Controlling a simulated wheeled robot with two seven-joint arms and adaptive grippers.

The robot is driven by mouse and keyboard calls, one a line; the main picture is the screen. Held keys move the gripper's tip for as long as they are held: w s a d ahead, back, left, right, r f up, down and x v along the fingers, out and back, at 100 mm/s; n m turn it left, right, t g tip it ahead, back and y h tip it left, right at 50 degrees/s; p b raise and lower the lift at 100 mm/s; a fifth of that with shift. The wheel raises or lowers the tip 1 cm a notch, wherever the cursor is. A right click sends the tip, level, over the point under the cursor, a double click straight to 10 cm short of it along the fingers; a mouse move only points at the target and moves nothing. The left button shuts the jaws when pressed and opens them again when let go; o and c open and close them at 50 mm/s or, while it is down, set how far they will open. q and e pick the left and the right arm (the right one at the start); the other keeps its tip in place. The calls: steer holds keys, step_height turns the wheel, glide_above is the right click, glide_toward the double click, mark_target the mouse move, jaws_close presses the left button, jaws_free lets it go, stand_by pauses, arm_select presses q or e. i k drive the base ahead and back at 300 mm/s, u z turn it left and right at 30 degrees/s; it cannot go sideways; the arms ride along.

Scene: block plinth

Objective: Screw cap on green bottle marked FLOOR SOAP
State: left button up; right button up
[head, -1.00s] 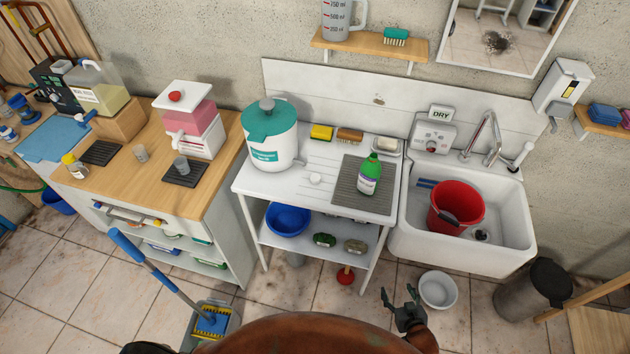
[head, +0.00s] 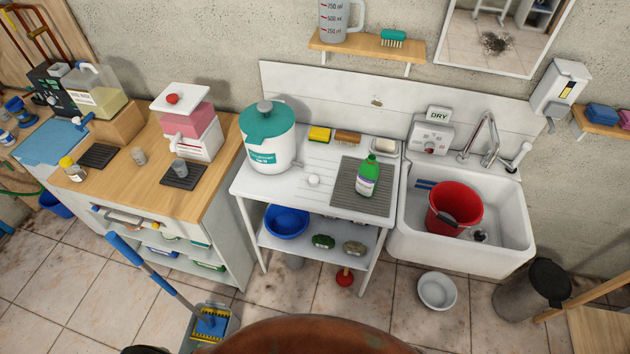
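A green bottle (head: 367,177) with a white and purple label stands upright on the grey ribbed mat at the right of the white drainboard table. Its label is too small to read. Its narrow green neck shows at the top, and I cannot tell whether anything sits on it. A small white round piece (head: 313,180), which looks like a cap, lies on the white table to the left of the mat, apart from the bottle. Neither of my grippers is in view.
A white tank with a teal lid (head: 269,125) stands left of the white piece. A sponge (head: 319,134), a brush (head: 347,138) and a soap dish (head: 385,146) line the back. The sink (head: 510,215) with a red bucket (head: 453,209) is at the right. The table's front middle is clear.

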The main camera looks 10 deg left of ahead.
mark_target(369, 171)
steer(key=z, duration=0.35)
steer(key=k, duration=0.85)
steer(key=z, duration=0.6)
steer(key=k, duration=0.5)
steer(key=u, duration=0.35)
steer(key=i, duration=0.6)
steer(key=u, duration=0.65)
steer(key=i, duration=1.1)
steer(key=z, duration=0.5)
